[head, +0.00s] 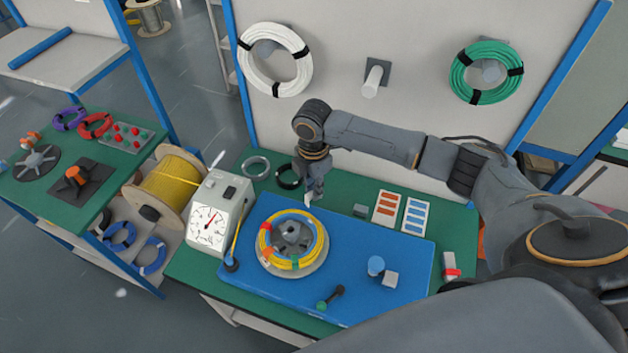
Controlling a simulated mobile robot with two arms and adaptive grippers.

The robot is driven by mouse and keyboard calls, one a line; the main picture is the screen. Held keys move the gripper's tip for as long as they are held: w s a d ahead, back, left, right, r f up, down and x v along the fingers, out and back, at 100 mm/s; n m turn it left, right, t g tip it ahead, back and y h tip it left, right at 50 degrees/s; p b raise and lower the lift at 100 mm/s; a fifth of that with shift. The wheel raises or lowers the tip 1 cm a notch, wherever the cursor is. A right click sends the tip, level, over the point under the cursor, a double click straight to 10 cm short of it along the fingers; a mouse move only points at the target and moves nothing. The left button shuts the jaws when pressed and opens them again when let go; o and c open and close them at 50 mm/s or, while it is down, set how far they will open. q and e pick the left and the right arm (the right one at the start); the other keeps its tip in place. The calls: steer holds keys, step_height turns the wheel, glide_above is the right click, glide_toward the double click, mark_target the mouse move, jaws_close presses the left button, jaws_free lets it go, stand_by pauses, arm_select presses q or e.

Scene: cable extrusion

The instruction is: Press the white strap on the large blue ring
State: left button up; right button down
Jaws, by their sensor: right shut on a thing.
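My right gripper (311,190) hangs over the back edge of the blue mat (380,270), pointing down, shut on a small white piece (308,198) that may be the strap. Most of that piece is hidden by the fingers. Just left of and in front of it, a large coil (318,255) lies around a grey hub on the mat. The coil looks mostly yellow, with blue along its upper edge and small red, green and orange patches. I cannot tell whether the white piece touches it.
A white gauge box (222,207) stands left of the mat. A blue-capped post (376,266), a grey block (390,279) and a dark green-ended tool (331,298) are on the mat. Label cards (387,207) lie behind. Smaller blue rings (118,236) sit on the left lower shelf.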

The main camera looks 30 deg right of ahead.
steer(key=b, duration=0.8)
glide_above(315, 218)
steer(key=f, duration=0.8)
steer(key=shift+w+f, duration=0.15)
steer(key=shift+w, duration=0.1)
steer(key=shift+f, duration=0.1)
steer(key=shift+f+b, duration=0.35)
steer(key=shift+f, duration=1.05)
steer(key=shift+f, duration=0.55)
steer(key=shift+s+f, duration=0.15)
steer(key=shift+s, duration=0.05)
stand_by(0.9)
